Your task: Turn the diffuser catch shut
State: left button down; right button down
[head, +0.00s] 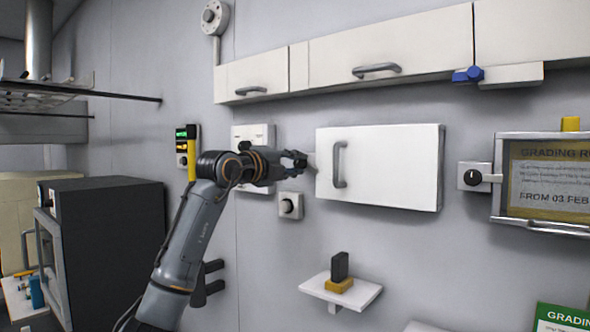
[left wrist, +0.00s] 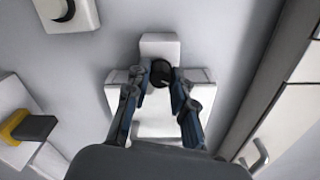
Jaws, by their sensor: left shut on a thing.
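The catch is a round black knob (left wrist: 162,72) on a pale base (left wrist: 160,46), at the edge of a white box in the left wrist view. In the head view this is at the left edge of the white box with a grey handle (head: 385,165); the knob there is mostly hidden by my gripper. My left gripper (head: 304,163) reaches in from the left, level with the box. In the left wrist view its two fingers (left wrist: 162,85) lie on either side of the knob, shut on it. How far the knob is turned is unclear. My right gripper is not in view.
A knob box (head: 290,205) is on the wall below my gripper. A small shelf (head: 368,292) with a black-and-yellow item juts out lower down. Wall cabinets (head: 380,45) hang above. A framed notice (head: 545,136) with its own knob (head: 472,177) is at right.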

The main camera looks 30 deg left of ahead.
pick_arm(q)
jog(key=n+b, duration=0.1)
jog(key=n, duration=0.4)
jog(key=shift+n, duration=0.4)
dwell(0.3)
jog(key=c, duration=1.1)
grip_release()
jog(key=shift+a, duration=0.1)
jog(key=shift+s, duration=0.1)
jog(key=s, duration=0.8)
jog(key=s+a, duration=0.1)
jog(key=s, duration=0.2)
jog(key=shift+s, duration=0.4)
